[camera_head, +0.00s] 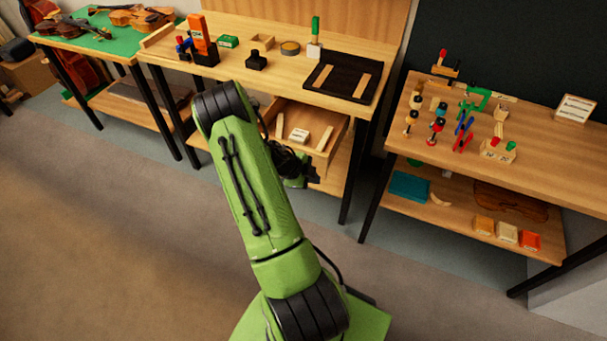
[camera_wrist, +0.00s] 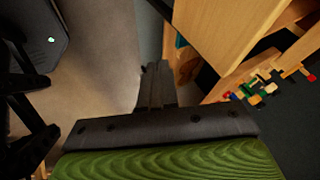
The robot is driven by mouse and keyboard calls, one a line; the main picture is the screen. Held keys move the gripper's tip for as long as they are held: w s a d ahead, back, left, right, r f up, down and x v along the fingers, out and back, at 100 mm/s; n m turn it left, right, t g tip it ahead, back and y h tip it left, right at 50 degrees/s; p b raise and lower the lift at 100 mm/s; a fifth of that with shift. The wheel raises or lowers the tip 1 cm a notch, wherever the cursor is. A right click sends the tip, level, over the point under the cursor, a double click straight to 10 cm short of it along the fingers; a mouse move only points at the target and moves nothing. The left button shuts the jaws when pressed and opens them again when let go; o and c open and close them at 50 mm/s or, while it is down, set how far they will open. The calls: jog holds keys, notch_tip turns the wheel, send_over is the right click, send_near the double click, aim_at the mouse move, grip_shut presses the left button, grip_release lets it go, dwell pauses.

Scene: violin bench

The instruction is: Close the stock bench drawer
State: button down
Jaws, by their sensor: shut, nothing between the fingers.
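The stock bench (camera_head: 275,85) is the middle wooden bench in the head view. Its drawer (camera_head: 334,140) is pulled out below the top, open at the near side. A small white block (camera_head: 299,135) and pale wood strips lie inside. My gripper (camera_head: 314,174) is shut and empty, low at the near side of the drawer; my arm hides part of the drawer's left and front. In the wrist view the shut fingers (camera_wrist: 156,82) point toward pale wood (camera_wrist: 215,35) close beside them. I cannot tell whether they touch it.
On the bench top are a black tray (camera_head: 321,83), an orange box (camera_head: 197,33) and small items. A second bench (camera_head: 560,160) with tools stands right, a green-topped bench (camera_head: 75,38) left. The floor (camera_head: 90,220) in front is clear.

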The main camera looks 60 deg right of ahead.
aim_at(321, 170)
jog(key=shift+s+d+f, duration=0.1)
jog(key=shift+d+f, duration=0.15)
jog(key=shift+d, duration=0.6)
jog(key=shift+d+f, duration=0.3)
jog(key=shift+d, duration=0.55)
jog(key=shift+s+d+f, duration=0.1)
jog(key=shift+d+f, duration=0.15)
jog(key=shift+d, duration=0.6)
jog(key=shift+d, duration=0.15)
